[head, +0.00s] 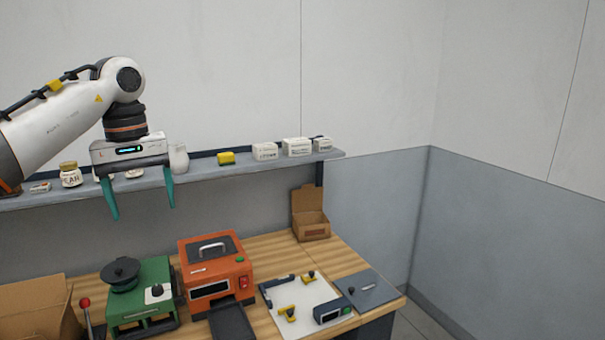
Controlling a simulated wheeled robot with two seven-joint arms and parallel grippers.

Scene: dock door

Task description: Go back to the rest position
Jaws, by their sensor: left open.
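My left gripper (142,212) hangs at the upper left of the head view, its two teal fingers pointing down and spread apart with nothing between them. It is in front of the wall shelf (215,173) and above the workbench. My left arm comes in from the left edge. My right gripper does not show.
On the wooden bench (275,247) stand a green machine (146,290), an orange machine (214,268), a white board with yellow clamps (300,306), an open small carton (310,215) and a larger cardboard box (35,308). Jars and small boxes line the shelf. The right-hand floor is clear.

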